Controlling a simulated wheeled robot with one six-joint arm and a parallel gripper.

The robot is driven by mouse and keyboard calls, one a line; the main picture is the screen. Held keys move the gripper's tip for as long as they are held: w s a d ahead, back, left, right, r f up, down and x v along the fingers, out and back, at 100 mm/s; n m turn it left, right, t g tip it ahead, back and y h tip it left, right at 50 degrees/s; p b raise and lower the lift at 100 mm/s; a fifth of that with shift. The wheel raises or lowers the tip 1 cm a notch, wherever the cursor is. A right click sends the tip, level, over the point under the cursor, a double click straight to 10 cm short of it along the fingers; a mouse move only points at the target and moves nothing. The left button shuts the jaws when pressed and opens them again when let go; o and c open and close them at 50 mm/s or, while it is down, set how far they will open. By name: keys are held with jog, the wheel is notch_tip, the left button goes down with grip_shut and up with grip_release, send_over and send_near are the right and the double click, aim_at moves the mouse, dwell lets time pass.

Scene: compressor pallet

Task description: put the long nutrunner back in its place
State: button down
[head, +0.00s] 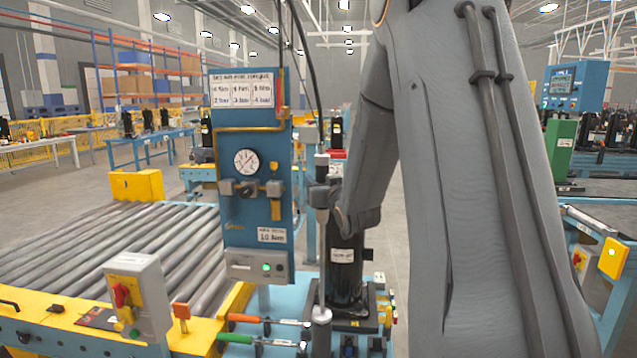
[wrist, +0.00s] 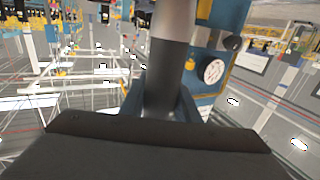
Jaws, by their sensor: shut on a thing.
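My gripper (head: 324,196) is shut around the long nutrunner (head: 323,240), a thin grey tool with a dark upper part. The nutrunner stands nearly upright, just right of the blue gauge panel and in front of the black compressor (head: 346,268). Its lower end meets or overlaps a grey cylindrical piece (head: 321,330) near the bottom edge; I cannot tell whether they touch. In the wrist view the nutrunner (wrist: 172,70) runs up between the two fingers of my gripper (wrist: 160,100). My arm covers much of the head view's right half.
The blue panel (head: 262,120) with a gauge stands close left of the tool. A roller conveyor (head: 120,245) and a grey switch box (head: 138,295) lie left. Green-handled (head: 240,339) and orange-handled (head: 245,318) tools lie at the front edge. A green pedestal (head: 560,150) stands right.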

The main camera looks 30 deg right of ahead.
jog(key=shift+f+b, duration=0.4)
jog(key=shift+f, duration=0.05)
dwell(0.3)
jog(key=c, duration=1.3)
grip_release()
jog(key=shift+o, duration=0.2)
jog(key=s+a+b, duration=0.1)
jog(key=s, duration=0.6)
jog(key=shift+s, duration=0.4)
